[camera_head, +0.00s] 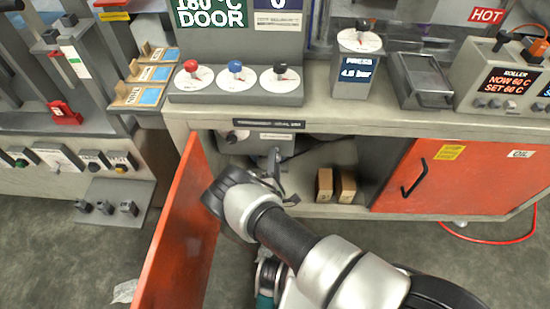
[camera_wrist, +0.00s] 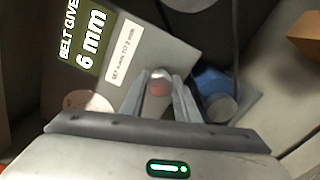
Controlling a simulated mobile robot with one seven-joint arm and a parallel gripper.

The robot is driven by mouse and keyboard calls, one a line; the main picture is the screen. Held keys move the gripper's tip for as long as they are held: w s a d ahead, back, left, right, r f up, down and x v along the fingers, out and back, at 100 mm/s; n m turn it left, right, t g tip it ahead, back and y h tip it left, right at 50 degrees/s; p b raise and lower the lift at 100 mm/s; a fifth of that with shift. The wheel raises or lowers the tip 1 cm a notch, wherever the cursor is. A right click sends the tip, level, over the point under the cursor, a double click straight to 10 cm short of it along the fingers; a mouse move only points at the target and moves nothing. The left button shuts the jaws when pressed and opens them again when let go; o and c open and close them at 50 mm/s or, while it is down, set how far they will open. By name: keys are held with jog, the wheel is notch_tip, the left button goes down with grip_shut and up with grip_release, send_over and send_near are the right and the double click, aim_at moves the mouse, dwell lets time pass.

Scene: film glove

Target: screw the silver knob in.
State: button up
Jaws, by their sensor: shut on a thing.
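The silver knob (camera_wrist: 160,86) shows in the wrist view as a small rounded shiny piece between my two fingers. My gripper (camera_wrist: 161,79) is shut on it, one finger at each side. In the camera_head view my gripper (camera_head: 274,166) reaches into the open cabinet below the counter, at a grey unit (camera_head: 265,147). The knob cannot be made out in that view. In the wrist view a grey plate (camera_wrist: 150,50) with a "BELT GIVE 6 mm" sign (camera_wrist: 85,40) lies behind the knob. The knob's thread and seat are hidden.
An open orange door (camera_head: 180,235) stands left of my arm. A closed orange door (camera_head: 455,180) is at the right. Two brown boxes (camera_head: 336,185) stand on the cabinet shelf right of my gripper. The counter edge (camera_head: 350,122) runs above my gripper.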

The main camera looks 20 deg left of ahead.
jog(key=m, duration=0.3)
jog(key=shift+s+p, duration=0.1)
jog(key=shift+p, duration=0.25)
jog(key=shift+f+m, duration=0.1)
jog(key=shift+m, duration=0.3)
jog(key=o, duration=1.1)
jog(key=shift+c, duration=0.2)
jog(key=p+v, duration=0.2)
jog(key=v, duration=1.5)
jog(key=shift+s, duration=0.15)
jog(key=shift+d, duration=0.1)
